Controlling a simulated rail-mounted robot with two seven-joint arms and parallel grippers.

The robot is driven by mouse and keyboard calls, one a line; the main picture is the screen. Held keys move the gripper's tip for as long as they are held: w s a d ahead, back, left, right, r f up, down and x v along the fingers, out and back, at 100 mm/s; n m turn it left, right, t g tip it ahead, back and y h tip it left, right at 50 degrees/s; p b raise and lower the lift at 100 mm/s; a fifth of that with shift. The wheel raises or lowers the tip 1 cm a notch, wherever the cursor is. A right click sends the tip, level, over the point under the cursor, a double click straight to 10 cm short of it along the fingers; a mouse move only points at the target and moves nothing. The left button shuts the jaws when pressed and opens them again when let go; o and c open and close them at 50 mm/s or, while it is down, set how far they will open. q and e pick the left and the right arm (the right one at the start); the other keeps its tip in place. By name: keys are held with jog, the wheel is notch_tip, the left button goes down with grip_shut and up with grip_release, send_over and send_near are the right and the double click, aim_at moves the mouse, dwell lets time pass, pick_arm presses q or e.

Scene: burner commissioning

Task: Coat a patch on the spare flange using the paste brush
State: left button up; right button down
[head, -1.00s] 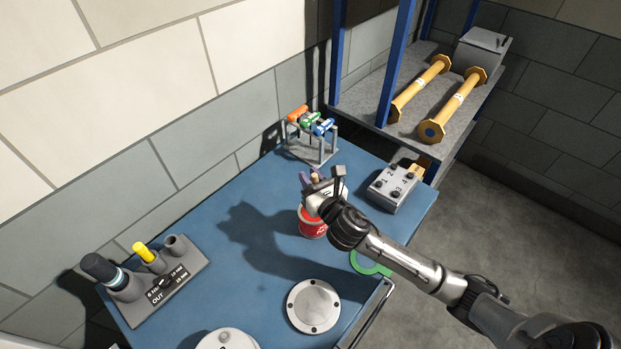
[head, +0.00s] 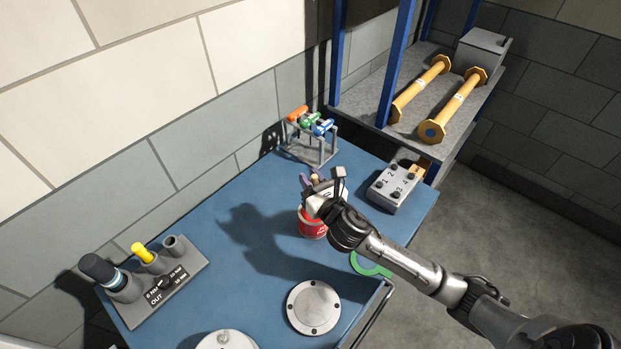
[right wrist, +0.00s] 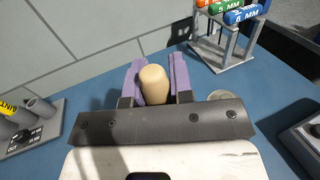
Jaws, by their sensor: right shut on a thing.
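My right gripper (head: 316,180) is over the red paste can (head: 312,226) on the blue bench. In the right wrist view its purple finger pads (right wrist: 181,78) are shut on the tan rounded handle of the paste brush (right wrist: 154,84). The bristle end is hidden in both views, so I cannot tell whether it is in the can. The gripper and wrist hide part of the can. The spare flange seems to be the pale round disc with bolt holes (head: 313,307), flat near the bench's front edge, with nothing on top of it. My left gripper is not in view.
A green ring (head: 371,264) lies partly behind my right arm. A rack of coloured-handled tools (head: 312,138), a numbered grey box (head: 394,188) and a holder block (head: 168,282) stand on the bench. Another round piece (head: 226,340) is cut off below. Mid-left bench is clear.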

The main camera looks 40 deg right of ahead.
jog(key=shift+f, duration=0.2)
jog(key=shift+f, duration=0.25)
dwell(0.6)
dwell(0.6)
jog(key=shift+f, duration=0.15)
dwell(0.6)
dwell(0.5)
jog(key=shift+p, duration=0.3)
